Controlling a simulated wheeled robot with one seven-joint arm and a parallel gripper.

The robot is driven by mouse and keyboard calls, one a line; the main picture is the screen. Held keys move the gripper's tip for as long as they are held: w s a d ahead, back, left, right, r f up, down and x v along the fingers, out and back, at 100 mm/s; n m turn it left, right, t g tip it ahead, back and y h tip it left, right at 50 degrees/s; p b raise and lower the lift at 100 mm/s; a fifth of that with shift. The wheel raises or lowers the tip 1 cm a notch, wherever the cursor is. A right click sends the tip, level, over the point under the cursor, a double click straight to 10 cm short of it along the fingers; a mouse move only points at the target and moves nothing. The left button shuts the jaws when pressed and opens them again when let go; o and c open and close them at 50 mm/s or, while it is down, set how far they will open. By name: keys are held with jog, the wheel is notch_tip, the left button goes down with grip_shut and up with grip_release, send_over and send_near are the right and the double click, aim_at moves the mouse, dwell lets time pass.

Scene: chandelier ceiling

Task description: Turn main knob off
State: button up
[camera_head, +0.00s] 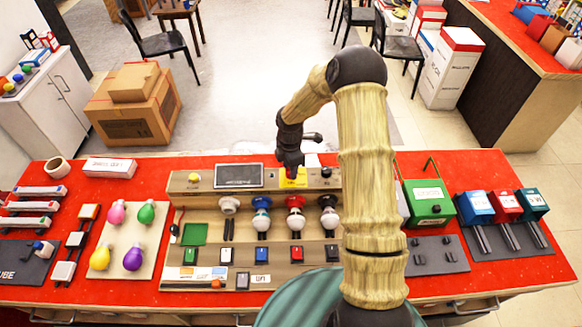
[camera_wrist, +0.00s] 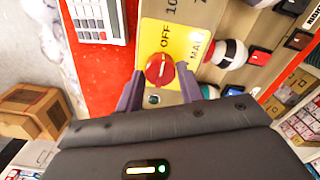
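The main knob (camera_wrist: 159,71) is a round red knob on a yellow plate (camera_wrist: 185,42) printed "OFF" and "MAIN" in the wrist view. Which way the knob points is too small to tell surely. In the head view the yellow plate (camera_head: 293,181) sits on the upper part of the wooden panel, and my gripper hides the knob. My gripper (camera_wrist: 161,73) is open, with one dark purple finger on each side of the knob. I cannot tell whether either finger touches it. In the head view my gripper (camera_head: 290,166) hangs over the plate.
The wooden panel (camera_head: 190,215) also carries bulbs, several switches and a dark display (camera_head: 238,176) left of the plate. It stands on a red table (camera_head: 385,292). Coloured bulbs stand on a board (camera_head: 138,232) to the left. A green box (camera_head: 428,202) stands to the right.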

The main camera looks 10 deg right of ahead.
jog(key=shift+o, duration=1.3)
notch_tip(320, 180, up, 17)
jog(key=b, duration=0.3)
jog(key=shift+r, duration=0.2)
jog(key=shift+s, duration=0.1)
jog(key=s+f+m+t, duration=0.1)
jog(key=s+m+t, duration=0.1)
jog(key=s+m, duration=1.8)
jog(key=s, duration=0.3)
jog(key=shift+d+t, duration=0.3)
